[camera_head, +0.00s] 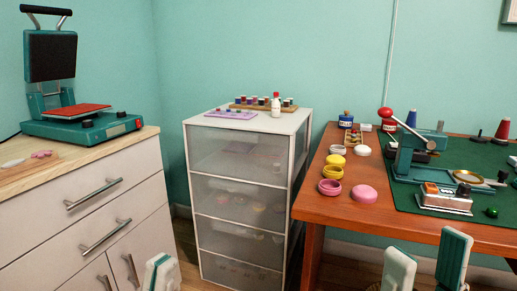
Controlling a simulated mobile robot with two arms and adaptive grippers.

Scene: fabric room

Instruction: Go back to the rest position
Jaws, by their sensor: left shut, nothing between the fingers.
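My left gripper (161,273) shows at the bottom edge, in front of the gap between the wooden-topped cabinet and the drawer unit. Its fingers are together and hold nothing. My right gripper (426,262) shows at the bottom right, in front of the wooden table. Its two pale fingertips stand apart, with nothing seen between them. Both grippers are cut off by the lower edge, and my arms are out of view.
A cabinet (110,200) at left bears a teal heat press (80,125). A drawer unit (240,175) stands in the middle. The table (320,205) at right holds round containers (330,187), a green mat (405,200) and a teal press device (415,160).

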